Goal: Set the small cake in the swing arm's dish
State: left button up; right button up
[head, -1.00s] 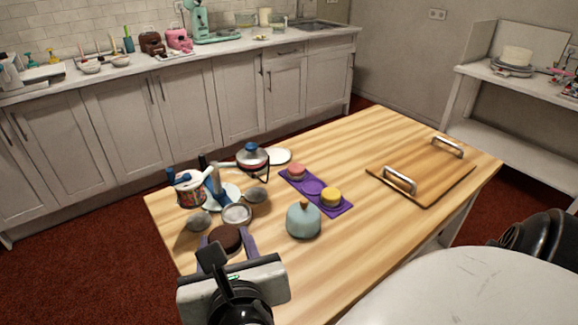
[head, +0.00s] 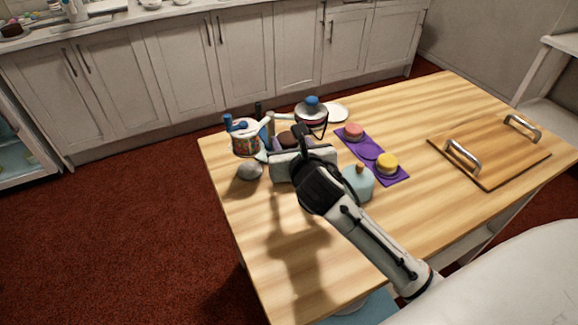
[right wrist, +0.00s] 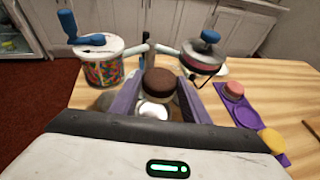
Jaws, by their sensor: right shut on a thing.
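My right gripper (right wrist: 160,92) is shut on the small dark brown cake (right wrist: 160,80), which sits between its purple finger pads. A pale round dish (right wrist: 152,110) shows below the cake between the fingers; I cannot tell whether they touch. In the head view the gripper body hides most of the cake (head: 287,138) and the dish. Behind stands the turntable device, with a multicoloured drum with a blue crank (right wrist: 104,70), white arms and a blue-knobbed holder (right wrist: 203,60) with a reddish layer. My left gripper is not in view.
A purple tray (head: 369,149) holds a pink cake (head: 354,130) and a yellow cake (head: 387,163). A pale blue rounded object (head: 360,184) stands right of my gripper. A grey rounded piece (head: 250,170) lies left. A board with metal handles (head: 495,150) lies right. The near table is clear.

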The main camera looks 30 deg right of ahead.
notch_tip(320, 180, down, 7)
jog(key=shift+f+b, duration=0.1)
jog(key=shift+b, duration=0.5)
jog(key=o, duration=1)
jog(key=p+v, duration=0.1)
jog(key=v, duration=1.1)
jog(key=shift+s, duration=0.1)
